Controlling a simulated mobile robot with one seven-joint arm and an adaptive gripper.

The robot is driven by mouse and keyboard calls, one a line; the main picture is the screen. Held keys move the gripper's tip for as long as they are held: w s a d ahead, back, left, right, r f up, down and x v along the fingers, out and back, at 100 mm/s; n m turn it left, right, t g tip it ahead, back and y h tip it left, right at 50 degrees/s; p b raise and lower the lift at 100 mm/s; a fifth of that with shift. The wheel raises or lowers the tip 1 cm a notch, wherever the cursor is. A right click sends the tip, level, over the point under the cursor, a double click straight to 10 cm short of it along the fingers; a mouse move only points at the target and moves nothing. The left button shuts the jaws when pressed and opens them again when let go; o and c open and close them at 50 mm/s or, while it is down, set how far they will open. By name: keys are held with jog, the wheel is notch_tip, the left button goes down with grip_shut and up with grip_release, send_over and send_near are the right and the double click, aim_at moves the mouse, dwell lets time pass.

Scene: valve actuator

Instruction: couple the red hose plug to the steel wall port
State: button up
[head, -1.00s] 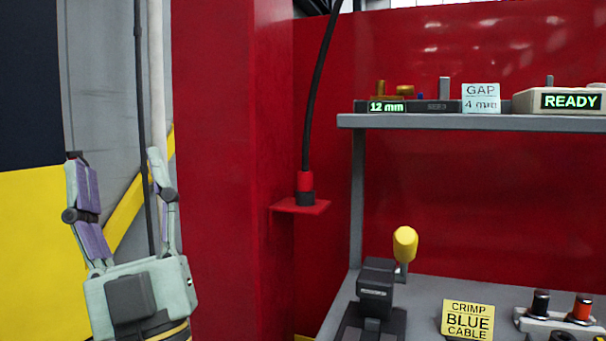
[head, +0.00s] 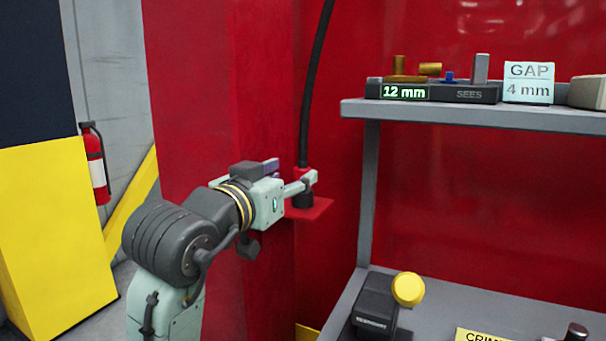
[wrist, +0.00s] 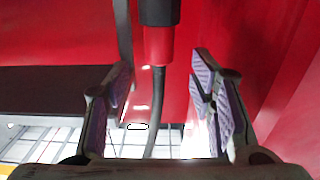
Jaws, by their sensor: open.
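The red hose plug (head: 301,172) stands upright on a small red ledge (head: 318,210) at the red wall, with its black hose rising from the top. A black part (head: 304,201) is below the red collar. My gripper (head: 300,183) is level at the plug, and one finger crosses in front of it. In the wrist view, the fingers (wrist: 163,68) are open and apart, and the plug (wrist: 158,44) shows between them, seemingly upside down, without visible contact. I cannot make out the steel wall port in either view.
A grey shelf (head: 450,115) at right holds a 12 mm gauge (head: 440,92) and a GAP 4 mm sign (head: 528,82). Below, a yellow-knobbed tool (head: 408,289) stands on a grey bench. A red column (head: 215,100) is behind my arm; a fire extinguisher (head: 96,165) hangs at left.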

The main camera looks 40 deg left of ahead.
aim_at(298, 172)
jog(key=shift+p+x, duration=0.95)
jog(key=shift+x, duration=1.8)
jog(key=shift+f, duration=0.15)
jog(key=shift+c, duration=0.5)
grip_shut()
